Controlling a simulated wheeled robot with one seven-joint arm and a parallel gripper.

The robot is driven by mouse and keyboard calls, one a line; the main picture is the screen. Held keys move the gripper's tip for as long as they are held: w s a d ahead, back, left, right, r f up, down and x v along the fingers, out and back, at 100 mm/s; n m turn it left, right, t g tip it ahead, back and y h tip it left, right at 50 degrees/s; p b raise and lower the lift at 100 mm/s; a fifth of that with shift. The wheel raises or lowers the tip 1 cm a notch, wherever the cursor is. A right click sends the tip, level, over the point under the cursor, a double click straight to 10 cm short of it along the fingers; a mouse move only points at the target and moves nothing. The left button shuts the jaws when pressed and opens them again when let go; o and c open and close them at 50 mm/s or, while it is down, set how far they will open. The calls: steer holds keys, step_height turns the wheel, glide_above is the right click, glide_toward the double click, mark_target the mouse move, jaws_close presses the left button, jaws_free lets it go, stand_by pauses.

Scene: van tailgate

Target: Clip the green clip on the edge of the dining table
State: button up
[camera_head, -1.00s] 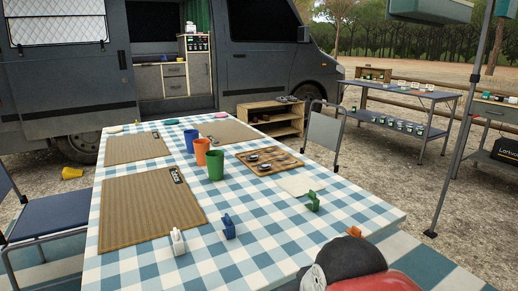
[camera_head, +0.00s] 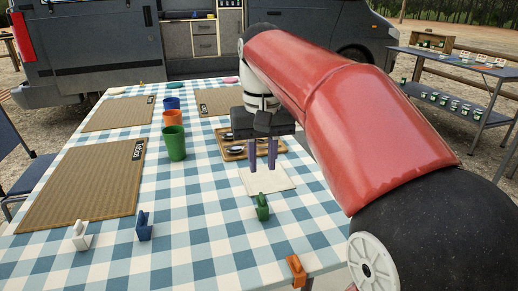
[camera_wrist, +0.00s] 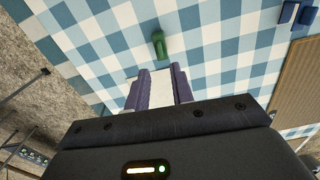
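The green clip (camera_head: 262,207) stands on the checked cloth of the dining table (camera_head: 190,262), just in front of a white napkin. In the wrist view the green clip (camera_wrist: 159,44) lies beyond my fingertips, close to the line between them. My gripper (camera_head: 262,166) is above the table, over the napkin and behind the clip. Its two purple fingers are apart with nothing between them, as the wrist view (camera_wrist: 160,72) also shows. An orange clip (camera_head: 296,271) sits at the table's near right edge. A blue clip (camera_head: 144,226) and a white clip (camera_head: 81,236) stand to the left.
The white napkin (camera_head: 266,181) lies under my gripper. A wooden cutlery tray (camera_head: 235,152) is behind it. Green (camera_head: 174,143), orange (camera_head: 172,117) and blue (camera_head: 171,103) cups stand left of the tray. Woven placemats (camera_head: 80,190) cover the left side. The cloth around the clips is clear.

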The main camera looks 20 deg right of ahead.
mark_target(262, 196)
steer(key=shift+f+b, duration=2.2)
steer(key=shift+f, duration=1.8)
jaws_close()
steer(key=shift+r, duration=0.15)
step_height(262, 196, up, 5)
steer(key=p, duration=0.4)
steer(key=shift+p, duration=0.3)
